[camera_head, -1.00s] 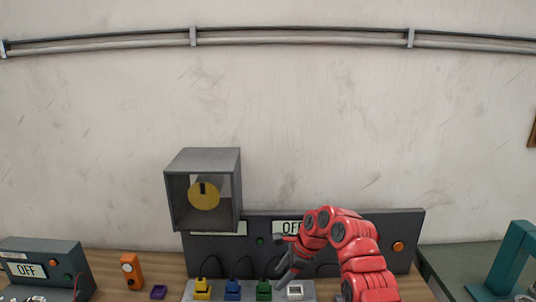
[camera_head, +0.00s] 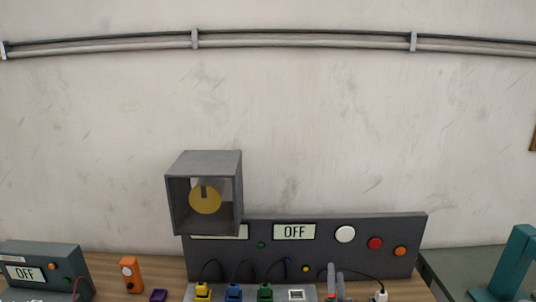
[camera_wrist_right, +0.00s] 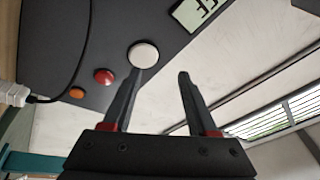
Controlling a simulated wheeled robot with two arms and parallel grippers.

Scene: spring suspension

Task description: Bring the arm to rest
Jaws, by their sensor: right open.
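My right gripper (camera_head: 336,284) shows only by its grey fingertips at the bottom edge in the head view, in front of the dark control panel (camera_head: 330,262). In the right wrist view my right gripper (camera_wrist_right: 160,80) has its two fingers apart with nothing between them. One finger overlaps the white round button (camera_wrist_right: 143,54) in that view; I cannot tell if it touches. The rest of the right arm is below the head view. My left gripper is not in view.
The panel carries an OFF display (camera_head: 295,232), a red button (camera_head: 376,243) and an orange button (camera_head: 400,251). Yellow (camera_head: 203,291), blue (camera_head: 234,291) and green (camera_head: 265,291) plugs stand in front. A grey box (camera_head: 206,168) juts out above. A teal frame (camera_head: 512,265) stands at right.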

